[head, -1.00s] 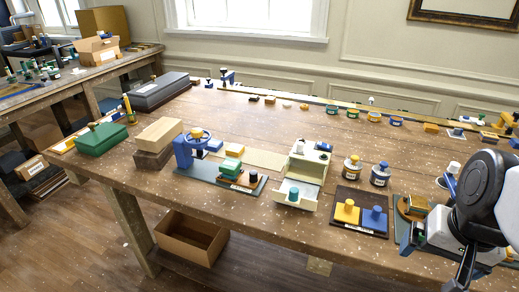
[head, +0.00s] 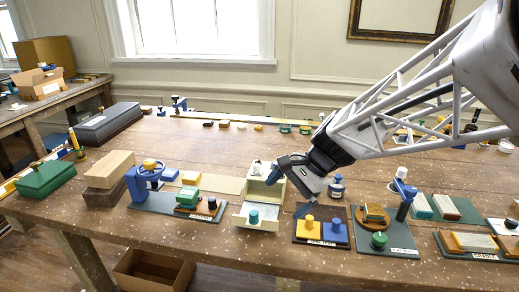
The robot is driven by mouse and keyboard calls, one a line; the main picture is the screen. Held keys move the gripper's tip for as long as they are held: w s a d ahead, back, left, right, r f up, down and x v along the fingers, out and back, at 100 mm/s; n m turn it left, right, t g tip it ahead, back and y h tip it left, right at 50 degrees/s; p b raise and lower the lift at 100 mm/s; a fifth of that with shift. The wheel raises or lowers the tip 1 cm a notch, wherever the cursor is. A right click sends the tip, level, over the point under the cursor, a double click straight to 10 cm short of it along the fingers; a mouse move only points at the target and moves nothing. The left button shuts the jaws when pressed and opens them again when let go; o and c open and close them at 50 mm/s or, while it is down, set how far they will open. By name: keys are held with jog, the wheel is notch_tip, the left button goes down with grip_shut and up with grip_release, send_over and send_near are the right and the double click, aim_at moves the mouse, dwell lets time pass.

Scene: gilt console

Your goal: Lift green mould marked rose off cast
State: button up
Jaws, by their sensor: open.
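My gripper (head: 291,190) hangs over the middle of the bench in the head view, open, with its fingers partly dark and hard to make out. It is near the cream box with an open tray (head: 262,215) and behind the board with a yellow knobbed block (head: 308,228) and a blue knobbed block (head: 335,231). A green block (head: 187,197) sits on a small brown stand left of the cream box. It may be the green mould, but I cannot read the word rose anywhere. Nothing shows between the fingers.
A blue handwheel press (head: 140,185) stands left of the green block. A green box (head: 46,178) lies at far left. A green base with a blue post (head: 405,195) and a rack marked with a label (head: 470,244) stand at right. The bench middle behind is fairly clear.

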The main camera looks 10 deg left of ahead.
jog(key=w+a+f+m+g+y, duration=0.3)
jog(key=w+a, duration=0.4)
jog(key=a, duration=0.6)
jog(key=m+y, duration=0.3)
jog(key=m, duration=0.1)
send_near(189, 192)
jog(key=shift+x, duration=1)
jog(key=shift+x, duration=1.25)
jog(key=shift+x, duration=2.6)
jog(key=c, duration=0.9)
